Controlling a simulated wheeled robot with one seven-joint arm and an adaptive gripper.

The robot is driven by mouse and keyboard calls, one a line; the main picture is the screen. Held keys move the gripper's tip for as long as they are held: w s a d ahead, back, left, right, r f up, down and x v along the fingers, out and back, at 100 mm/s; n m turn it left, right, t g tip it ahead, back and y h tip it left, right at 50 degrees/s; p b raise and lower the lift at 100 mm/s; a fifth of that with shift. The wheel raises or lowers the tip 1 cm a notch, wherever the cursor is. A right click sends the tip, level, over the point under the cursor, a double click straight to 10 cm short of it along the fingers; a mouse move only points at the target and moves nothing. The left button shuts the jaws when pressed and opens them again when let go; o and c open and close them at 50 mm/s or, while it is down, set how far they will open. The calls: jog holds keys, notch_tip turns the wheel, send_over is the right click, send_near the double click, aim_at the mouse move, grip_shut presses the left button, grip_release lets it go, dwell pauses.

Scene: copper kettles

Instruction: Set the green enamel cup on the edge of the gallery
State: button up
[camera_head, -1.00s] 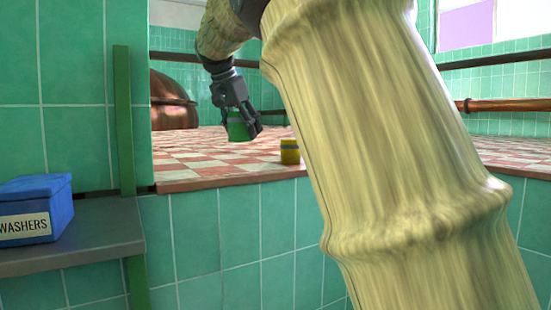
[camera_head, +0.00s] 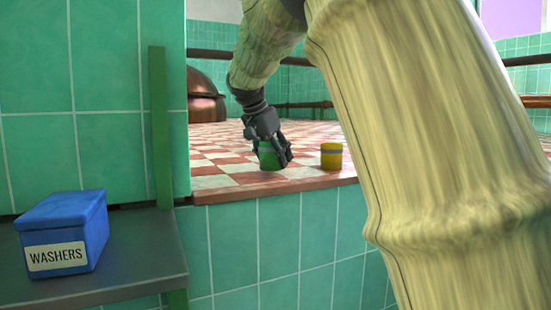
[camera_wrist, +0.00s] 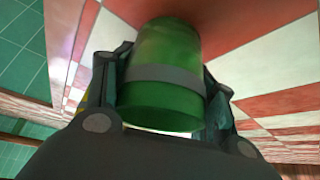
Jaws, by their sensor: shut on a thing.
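The green enamel cup (camera_head: 267,155) has a grey band and is between the fingers of my gripper (camera_head: 271,150), which is shut on it. It is at or just above the red and white checkered floor of the gallery (camera_head: 220,183), near its front edge; I cannot tell whether it touches. In the wrist view the cup (camera_wrist: 165,60) fills the middle, with a finger of my gripper (camera_wrist: 160,95) on each side.
A yellow cup (camera_head: 331,155) with a grey band stands to the right of my gripper, near the edge. A blue washers box (camera_head: 65,232) sits on a grey shelf (camera_head: 130,262) at the left, beside a green post (camera_head: 160,125). A copper kettle (camera_head: 203,100) is behind.

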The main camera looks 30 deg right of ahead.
jog(key=shift+w+f, duration=0.5)
jog(key=shift+f, duration=0.35)
jog(key=shift+s, duration=0.4)
jog(key=shift+s+r, duration=0.2)
jog(key=shift+s, duration=0.35)
jog(key=shift+s+r, duration=0.15)
jog(key=shift+s, duration=0.4)
jog(key=o, duration=0.8)
jog(key=shift+w+a+f, duration=0.1)
jog(key=shift+w+f, duration=0.2)
jog(key=shift+w, duration=0.2)
jog(key=shift+w+f, duration=0.25)
jog(key=shift+w, duration=0.2)
jog(key=o, duration=0.3)
jog(key=shift+w, duration=0.1)
jog(key=shift+o, duration=0.2)
jog(key=shift+s+r, duration=0.3)
jog(key=shift+s, duration=0.35)
jog(key=shift+w, duration=0.3)
jog(key=shift+w+a+r, duration=0.1)
jog(key=shift+a+r, duration=0.05)
jog(key=shift+r, duration=0.1)
jog(key=b+v, duration=0.3)
jog(key=v, duration=0.8)
jog(key=shift+s+r+b, duration=0.25)
jog(key=shift+b, duration=0.15)
